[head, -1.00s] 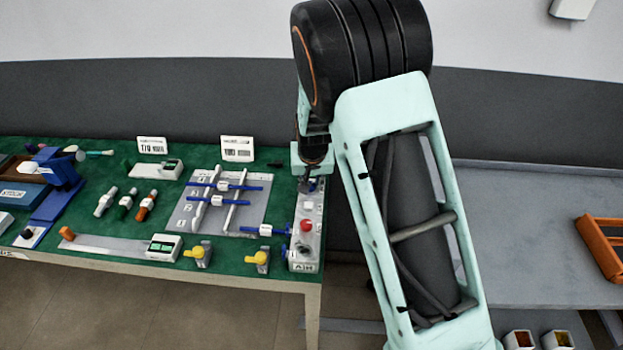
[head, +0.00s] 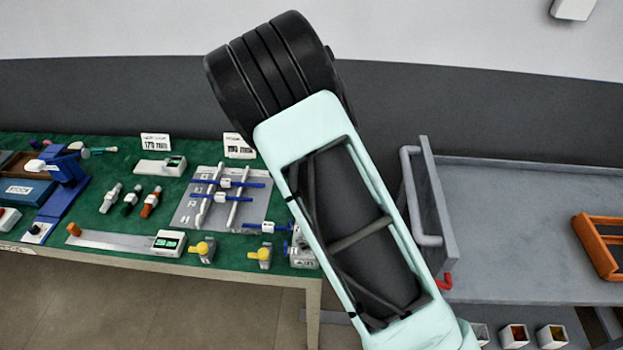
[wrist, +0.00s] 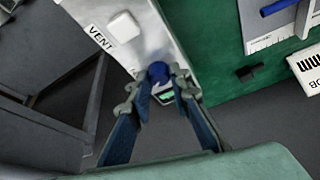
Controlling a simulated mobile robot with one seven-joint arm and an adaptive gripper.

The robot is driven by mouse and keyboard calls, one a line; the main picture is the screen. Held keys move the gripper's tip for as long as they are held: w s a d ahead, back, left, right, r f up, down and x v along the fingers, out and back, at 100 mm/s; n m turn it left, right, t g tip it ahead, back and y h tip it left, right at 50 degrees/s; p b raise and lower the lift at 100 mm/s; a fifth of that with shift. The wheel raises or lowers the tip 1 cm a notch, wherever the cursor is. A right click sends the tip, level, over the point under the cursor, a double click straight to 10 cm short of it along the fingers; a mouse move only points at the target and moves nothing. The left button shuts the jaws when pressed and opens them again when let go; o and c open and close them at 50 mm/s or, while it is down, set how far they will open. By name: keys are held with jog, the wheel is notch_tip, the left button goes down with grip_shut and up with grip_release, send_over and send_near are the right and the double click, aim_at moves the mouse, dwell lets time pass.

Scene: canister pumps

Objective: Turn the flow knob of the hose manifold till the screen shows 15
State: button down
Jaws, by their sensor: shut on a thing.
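The hose manifold is a pale block at the table's right end; in the head view its near end (head: 303,258) shows and my arm hides the rest. In the wrist view, the manifold (wrist: 122,48) carries a white button and a "VENT" label. My gripper (wrist: 160,80) is shut on this knob, with a finger on either side.
A metal plate (head: 188,215) with rods and blue valves lies left of the manifold on the green table. Yellow-handled valves (head: 260,254) stand near the front edge. A grey cart (head: 520,230) with an orange tray (head: 600,244) stands at the right.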

jog(key=shift+s+f, duration=0.1)
jog(key=c, duration=1.8)
grip_release()
jog(key=shift+o, duration=0.2)
jog(key=v, duration=1.2)
